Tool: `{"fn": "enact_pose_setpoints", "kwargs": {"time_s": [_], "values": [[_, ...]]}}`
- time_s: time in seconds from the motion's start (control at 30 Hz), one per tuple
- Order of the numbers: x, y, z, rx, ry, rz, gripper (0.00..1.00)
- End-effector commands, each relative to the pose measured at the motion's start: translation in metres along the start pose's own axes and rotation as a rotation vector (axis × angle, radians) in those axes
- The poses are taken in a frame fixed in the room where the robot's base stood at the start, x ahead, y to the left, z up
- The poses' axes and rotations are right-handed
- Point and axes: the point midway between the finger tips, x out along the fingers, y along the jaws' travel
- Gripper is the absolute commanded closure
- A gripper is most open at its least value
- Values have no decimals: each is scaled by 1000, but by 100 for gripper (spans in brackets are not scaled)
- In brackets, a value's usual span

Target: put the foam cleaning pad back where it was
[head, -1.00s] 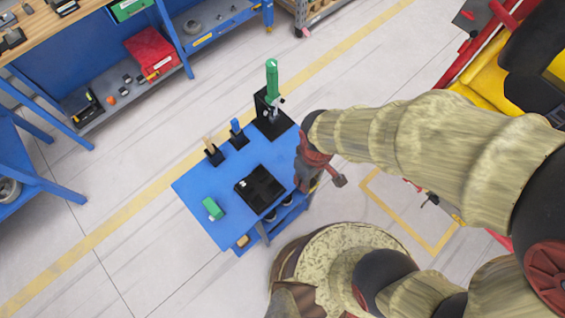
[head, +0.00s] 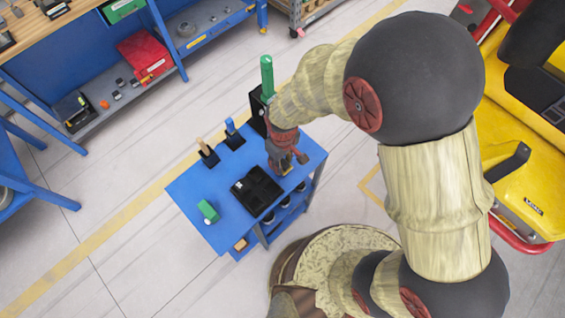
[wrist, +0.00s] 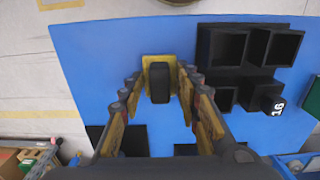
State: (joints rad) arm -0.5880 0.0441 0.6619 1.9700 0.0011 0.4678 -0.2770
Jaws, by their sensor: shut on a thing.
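The foam cleaning pad (wrist: 159,80) shows in the wrist view as a yellow square with a dark block on it, between my fingers. My gripper (wrist: 160,84) is shut on it. In the head view my gripper (head: 284,166) is over the right part of the blue cart top (head: 196,184), beside the black compartment tray. The pad is mostly hidden there by my gripper. I cannot tell whether the pad touches the cart top.
The black tray (head: 257,189) has open compartments; it is to the right in the wrist view (wrist: 248,57). A green block (head: 208,211) is at the cart's front left. Two small holders (head: 209,157) and a tall green-handled tool (head: 267,77) stand along the back. Bare blue surface surrounds the pad.

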Motion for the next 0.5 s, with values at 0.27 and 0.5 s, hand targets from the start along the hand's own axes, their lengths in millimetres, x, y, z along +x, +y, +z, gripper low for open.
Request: {"fn": "enact_pose_setpoints", "kwargs": {"time_s": [0.27,0.5], "values": [[11,0,-1,0,3,1,88],[13,0,-1,0,2,1,64]]}}
